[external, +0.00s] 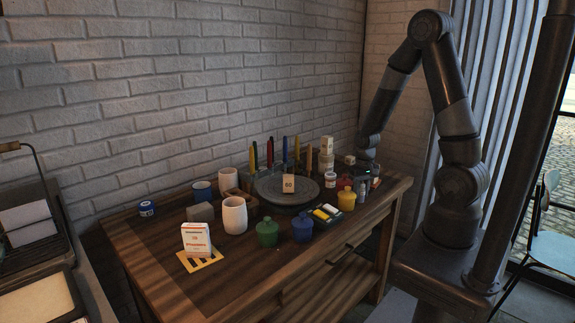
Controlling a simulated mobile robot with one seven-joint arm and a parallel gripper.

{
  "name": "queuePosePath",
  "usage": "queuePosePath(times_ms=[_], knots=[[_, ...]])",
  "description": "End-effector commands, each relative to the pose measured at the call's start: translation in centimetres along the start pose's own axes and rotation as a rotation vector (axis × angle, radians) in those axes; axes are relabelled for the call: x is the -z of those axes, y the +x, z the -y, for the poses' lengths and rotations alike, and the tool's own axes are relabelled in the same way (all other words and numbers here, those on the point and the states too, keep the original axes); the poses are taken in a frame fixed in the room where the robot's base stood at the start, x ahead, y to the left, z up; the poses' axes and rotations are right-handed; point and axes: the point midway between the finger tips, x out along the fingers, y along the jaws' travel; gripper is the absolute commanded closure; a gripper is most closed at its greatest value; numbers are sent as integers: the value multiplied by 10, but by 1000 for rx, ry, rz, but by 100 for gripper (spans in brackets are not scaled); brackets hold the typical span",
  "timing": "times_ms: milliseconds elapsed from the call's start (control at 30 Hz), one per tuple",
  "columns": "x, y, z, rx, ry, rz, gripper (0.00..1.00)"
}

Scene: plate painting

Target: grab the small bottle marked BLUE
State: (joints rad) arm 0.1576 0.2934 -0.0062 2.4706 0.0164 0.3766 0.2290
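A small round blue bottle (302,226) with a lid stands near the front edge of the wooden table. It is right of a green bottle (267,232); a yellow bottle (346,199) and a red bottle (344,183) stand farther right. No lettering on these bottles is readable at this size. My gripper (367,182) points down at the table's right end, right of the red and yellow bottles and apart from the blue one. Its fingers are small and dark against things behind them, so their opening is unclear.
A grey round turntable (287,186) bears a small card. Brushes stand behind it. A paint palette (326,213) lies right beside the blue bottle. A white cup (234,216), a blue tin (147,208) and a white box (196,238) stand left.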

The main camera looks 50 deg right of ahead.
Motion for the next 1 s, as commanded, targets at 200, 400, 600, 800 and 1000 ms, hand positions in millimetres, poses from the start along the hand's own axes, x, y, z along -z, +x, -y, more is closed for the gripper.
queuePosePath(times_ms=[200,400,600,800,1000], knots=[[0,0,0,0,0,0,89],[0,0,0,0,0,0,94],[0,-3,0,0,0,0,94],[1,-17,0,1,0,-3,94],[-1,-47,-7,1,5,-5,94]])
